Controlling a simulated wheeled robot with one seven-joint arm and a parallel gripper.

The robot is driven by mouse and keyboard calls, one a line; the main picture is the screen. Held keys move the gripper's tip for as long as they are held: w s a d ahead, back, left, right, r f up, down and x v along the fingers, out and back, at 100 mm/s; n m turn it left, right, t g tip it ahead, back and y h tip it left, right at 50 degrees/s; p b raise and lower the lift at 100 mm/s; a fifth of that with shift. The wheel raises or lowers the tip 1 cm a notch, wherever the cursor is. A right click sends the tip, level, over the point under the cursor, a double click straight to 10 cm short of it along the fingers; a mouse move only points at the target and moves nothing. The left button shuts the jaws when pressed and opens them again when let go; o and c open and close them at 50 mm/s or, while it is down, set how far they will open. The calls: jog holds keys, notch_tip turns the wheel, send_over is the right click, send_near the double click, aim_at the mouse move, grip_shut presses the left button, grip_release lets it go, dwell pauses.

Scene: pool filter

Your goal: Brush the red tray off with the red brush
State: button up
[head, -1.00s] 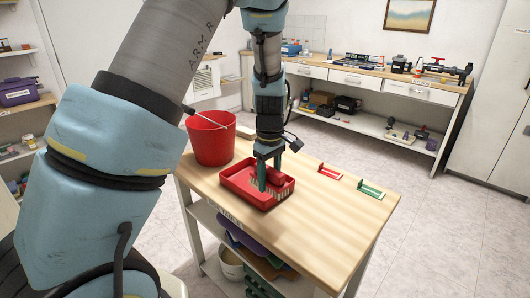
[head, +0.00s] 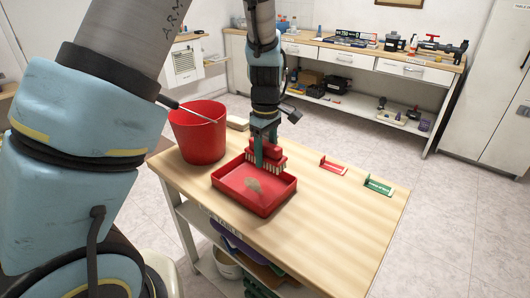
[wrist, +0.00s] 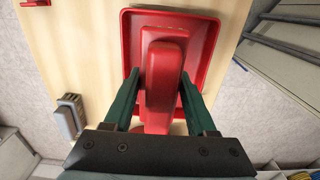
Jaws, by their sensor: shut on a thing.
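The red tray (head: 236,197) lies on the wooden table top, with a greyish-brown patch of dirt (head: 254,184) on its floor. My gripper (head: 266,150) is shut on the red brush (head: 277,159), over the far side of the tray. The brush's pale bristles point down; I cannot tell whether they touch the tray floor. In the wrist view the green fingers stand on both sides of the red brush (wrist: 163,85), with the tray (wrist: 205,40) beneath it.
A red bucket (head: 198,135) with a rod across its rim stands left of the tray. A red holder (head: 333,166) and a green holder (head: 378,186) sit at the right of the table (head: 320,220). The front right of the table top is clear.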

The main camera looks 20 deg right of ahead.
jog(key=shift+f+b, duration=1.4)
jog(key=shift+f, duration=1.35)
jog(key=shift+r, duration=0.1)
